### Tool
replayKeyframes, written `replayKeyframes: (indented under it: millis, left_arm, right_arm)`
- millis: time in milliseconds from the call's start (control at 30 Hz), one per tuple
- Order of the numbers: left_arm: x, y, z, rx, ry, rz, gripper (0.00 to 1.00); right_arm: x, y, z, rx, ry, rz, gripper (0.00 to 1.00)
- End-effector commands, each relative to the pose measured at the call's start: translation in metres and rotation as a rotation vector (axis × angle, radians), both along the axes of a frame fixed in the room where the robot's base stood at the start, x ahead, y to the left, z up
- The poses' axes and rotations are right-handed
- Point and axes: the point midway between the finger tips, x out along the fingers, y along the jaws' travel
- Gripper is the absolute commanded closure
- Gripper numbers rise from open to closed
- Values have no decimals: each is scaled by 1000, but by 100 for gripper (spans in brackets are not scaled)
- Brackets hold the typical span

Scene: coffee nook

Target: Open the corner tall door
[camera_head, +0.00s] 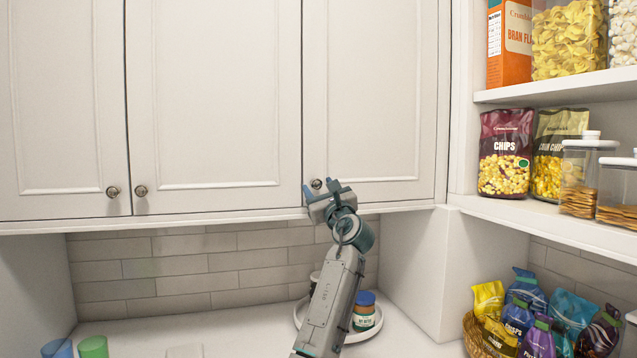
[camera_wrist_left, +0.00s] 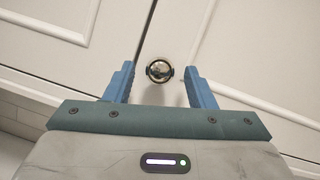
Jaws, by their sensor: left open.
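The corner tall door (camera_head: 371,95) is the white panelled cabinet door at the right of the upper row, and it is closed. Its round metal knob (camera_head: 316,184) sits at its lower left corner. My left gripper (camera_head: 323,187) is open at this knob. In the left wrist view the knob (camera_wrist_left: 159,70) lies between the tips of the two blue fingers, with a gap to each side. Whether the fingertips reach past the knob is hard to tell. My right gripper is not in view.
Two more closed doors (camera_head: 214,95) with knobs are to the left. Open shelves (camera_head: 560,90) with chips, cereal and jars stand at the right. Below are a counter with a round tray (camera_head: 370,333) and a jar (camera_head: 364,309), cups (camera_head: 93,347), and a basket (camera_head: 472,335) of snack bags.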

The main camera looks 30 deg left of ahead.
Motion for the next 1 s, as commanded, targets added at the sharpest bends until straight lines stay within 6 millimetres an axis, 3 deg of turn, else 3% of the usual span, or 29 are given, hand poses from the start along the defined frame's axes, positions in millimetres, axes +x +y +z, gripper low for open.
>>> replayKeyframes:
  millis: [400,667,1000]
  left_arm:
    - [5,8,3,-1,1,0,50]
    - [5,8,2,-1,1,0,100]
    - [0,0,2,-1,1,28,100]
  right_arm:
    - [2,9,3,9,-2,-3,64]
    - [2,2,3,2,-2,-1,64]
    - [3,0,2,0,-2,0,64]
